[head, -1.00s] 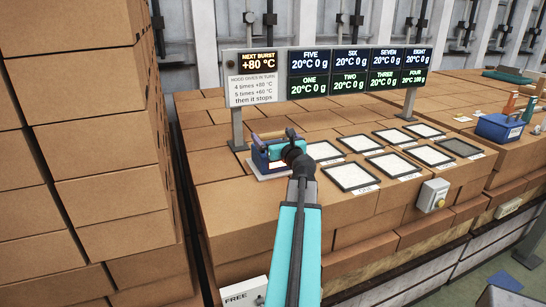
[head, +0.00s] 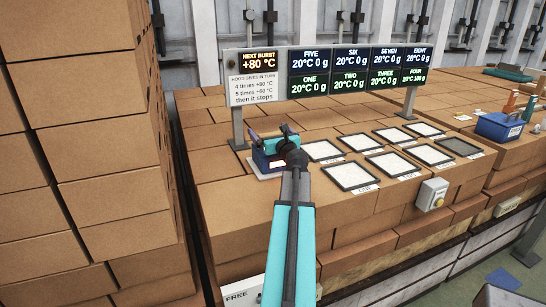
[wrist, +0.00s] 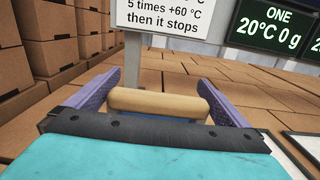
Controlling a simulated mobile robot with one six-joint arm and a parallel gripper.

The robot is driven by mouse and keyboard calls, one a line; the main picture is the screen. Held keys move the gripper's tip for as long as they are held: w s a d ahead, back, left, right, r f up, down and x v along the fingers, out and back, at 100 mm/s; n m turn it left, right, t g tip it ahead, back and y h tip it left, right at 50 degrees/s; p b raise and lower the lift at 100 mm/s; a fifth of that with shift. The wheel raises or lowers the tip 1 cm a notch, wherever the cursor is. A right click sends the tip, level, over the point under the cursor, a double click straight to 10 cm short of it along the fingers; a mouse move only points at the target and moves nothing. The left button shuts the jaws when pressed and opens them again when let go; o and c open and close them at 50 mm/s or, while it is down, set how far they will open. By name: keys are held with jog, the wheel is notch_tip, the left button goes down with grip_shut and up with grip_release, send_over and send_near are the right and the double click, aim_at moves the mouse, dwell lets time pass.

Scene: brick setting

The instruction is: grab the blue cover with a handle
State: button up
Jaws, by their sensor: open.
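The blue cover (head: 260,161) sits on a white base on the brick bench, left of the pale framed pads. In the head view my gripper and wrist hide much of it. In the wrist view its light wooden handle (wrist: 158,103) lies crosswise between my two purple fingers, with a strip of blue just under it. My gripper (head: 270,132) is open around the handle, one finger at each end. I cannot tell whether either finger touches it.
Several framed pads (head: 350,176) lie right of the cover. A sign and display board (head: 327,73) stands behind on posts, one post (wrist: 132,62) close ahead. A blue bin (head: 499,127) is far right. Tall stacked brown blocks (head: 85,150) rise at left.

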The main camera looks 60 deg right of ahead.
jog(key=c, duration=1.8)
jog(key=shift+d+r, duration=0.1)
jog(key=shift+r, duration=0.1)
jog(key=shift+r, duration=1.75)
jog(key=shift+s+b, duration=0.45)
jog(key=shift+s, duration=0.3)
jog(key=s+a+r+b, duration=0.1)
jog(key=s+a+b, duration=0.1)
jog(key=s, duration=1.2)
jog(key=shift+a+r+b, duration=0.15)
jog(key=shift+a+b, duration=0.15)
jog(key=shift+b, duration=0.3)
jog(key=shift+s, duration=0.1)
